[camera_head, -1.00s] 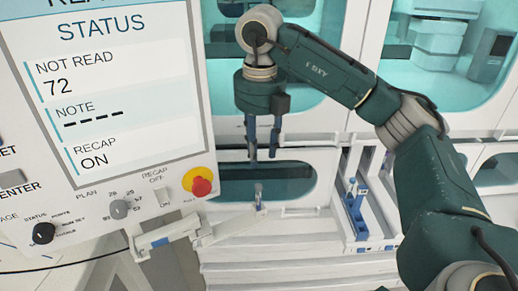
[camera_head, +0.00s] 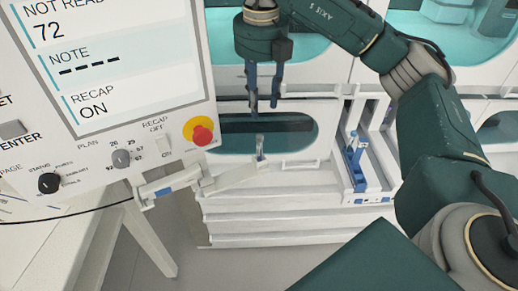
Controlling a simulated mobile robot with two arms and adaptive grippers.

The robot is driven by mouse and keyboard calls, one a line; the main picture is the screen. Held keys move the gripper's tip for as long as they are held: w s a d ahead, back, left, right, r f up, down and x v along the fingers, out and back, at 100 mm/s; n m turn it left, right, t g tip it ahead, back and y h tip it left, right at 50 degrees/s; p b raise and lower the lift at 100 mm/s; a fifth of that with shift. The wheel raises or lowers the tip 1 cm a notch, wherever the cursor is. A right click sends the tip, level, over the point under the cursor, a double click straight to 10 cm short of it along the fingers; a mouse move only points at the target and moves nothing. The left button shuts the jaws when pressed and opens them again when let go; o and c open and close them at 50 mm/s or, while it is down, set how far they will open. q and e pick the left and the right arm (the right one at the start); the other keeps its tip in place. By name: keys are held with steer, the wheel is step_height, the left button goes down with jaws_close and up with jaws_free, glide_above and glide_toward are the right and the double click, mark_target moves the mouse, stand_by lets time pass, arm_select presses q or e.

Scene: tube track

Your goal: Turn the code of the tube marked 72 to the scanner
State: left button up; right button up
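A small tube (camera_head: 260,147) stands upright on the white track, below my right gripper; its mark and code are too small to read. My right gripper (camera_head: 264,109) points down with its two dark fingers apart, empty, its tips a little above the tube in the picture. The display panel (camera_head: 130,65) at the left reads "NOT READ 72", a dashed note and "RECAP ON". I cannot tell which part is the scanner. My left gripper is not in view.
The panel has an ENTER button, knobs and a red stop button (camera_head: 202,135) on yellow. A white rack (camera_head: 372,180) with blue parts stands right of the tube. A white jointed piece (camera_head: 165,185) with a blue patch lies left of it. Glass-fronted cabinets stand behind.

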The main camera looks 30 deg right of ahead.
mark_target(259, 137)
steer(key=f+m+p, duration=0.2)
steer(key=f+p, duration=0.1)
steer(key=f, duration=0.1)
steer(key=f+m+p, duration=0.2)
steer(key=f+p, duration=0.1)
steer(key=f, duration=0.1)
steer(key=w+f+m+p, duration=0.1)
steer(key=f+m+p, duration=0.1)
steer(key=f+p, duration=0.1)
steer(key=shift+d+f+g, duration=0.25)
steer(key=shift+f+g, duration=0.15)
steer(key=shift+f, duration=0.85)
steer(key=shift+c, duration=0.3)
jaws_close()
steer(key=shift+r+p, duration=0.3)
steer(key=shift+p, duration=0.05)
